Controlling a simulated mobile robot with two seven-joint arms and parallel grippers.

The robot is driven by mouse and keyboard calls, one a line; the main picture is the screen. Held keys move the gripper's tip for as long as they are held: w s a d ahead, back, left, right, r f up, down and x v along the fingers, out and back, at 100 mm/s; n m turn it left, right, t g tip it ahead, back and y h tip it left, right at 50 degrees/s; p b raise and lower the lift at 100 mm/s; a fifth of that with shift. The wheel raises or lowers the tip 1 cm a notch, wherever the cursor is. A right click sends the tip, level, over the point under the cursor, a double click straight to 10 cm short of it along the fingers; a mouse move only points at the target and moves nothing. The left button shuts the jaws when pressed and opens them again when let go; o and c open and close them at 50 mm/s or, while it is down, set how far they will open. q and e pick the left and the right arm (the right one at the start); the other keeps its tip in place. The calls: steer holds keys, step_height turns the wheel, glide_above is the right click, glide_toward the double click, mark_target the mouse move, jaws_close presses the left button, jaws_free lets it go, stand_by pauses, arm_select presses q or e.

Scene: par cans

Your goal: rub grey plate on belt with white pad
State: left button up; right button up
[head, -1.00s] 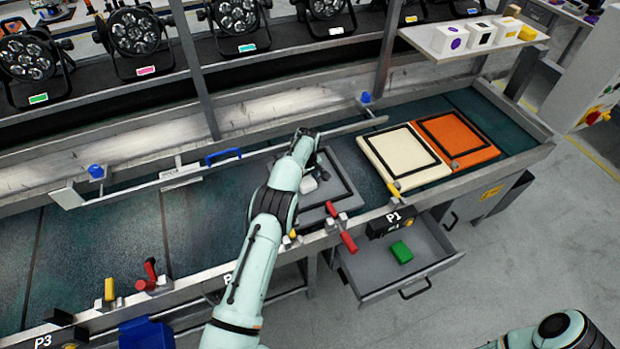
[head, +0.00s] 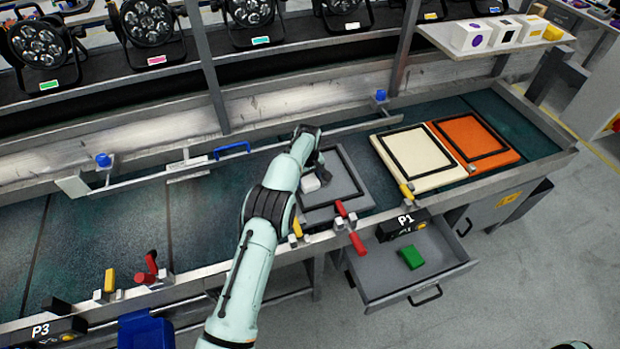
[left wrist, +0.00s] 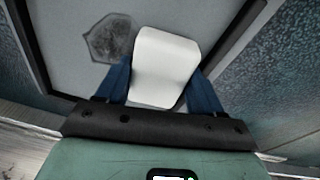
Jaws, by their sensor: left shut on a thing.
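The grey plate (head: 345,183) with a black square outline lies on the dark green belt (head: 110,236), left of a cream plate. My left gripper (head: 318,170) is over the grey plate and shut on the white pad (head: 311,183). In the left wrist view the white pad (left wrist: 165,66) sits between two blue fingers, over the grey plate (left wrist: 66,48). A dark smudge (left wrist: 110,38) shows on the plate just left of the pad. I cannot tell whether the pad touches the plate. My right gripper is not in view.
A cream plate (head: 393,145) and an orange plate (head: 505,148) lie to the right on the belt. An open drawer (head: 375,277) holds a green block (head: 412,257). A rail with a blue handle (head: 232,149) runs behind.

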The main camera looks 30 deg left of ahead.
arm_select(q)
steer(key=shift+s+a+f+g, duration=0.15)
steer(key=shift+s+a, duration=0.25)
steer(key=shift+a, duration=0.1)
steer(key=shift+s+a+f+g, duration=0.1)
steer(key=shift+s+a+g, duration=0.05)
steer(key=shift+s+a, duration=0.3)
steer(key=shift+w+a+r+p, duration=0.15)
steer(key=shift+r+p, duration=0.15)
steer(key=shift+r, duration=0.5)
steer(key=shift+w+a+r+p, duration=0.15)
steer(key=shift+r+p, duration=0.15)
steer(key=shift+r, duration=0.45)
steer(key=shift+s+d+r+p, duration=0.15)
steer(key=shift+s+r, duration=0.25)
steer(key=shift+r, duration=0.25)
steer(key=shift+s+r+p, duration=0.15)
steer(key=shift+s+r, duration=0.2)
steer(key=shift+r, duration=0.6)
steer(key=shift+w+d, duration=0.25)
steer(key=shift+w, duration=0.25)
steer(key=shift+s+r, duration=0.1)
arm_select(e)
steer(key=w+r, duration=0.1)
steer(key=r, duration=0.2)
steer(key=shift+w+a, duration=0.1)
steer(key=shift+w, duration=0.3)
arm_select(q)
steer(key=shift+r, duration=0.1)
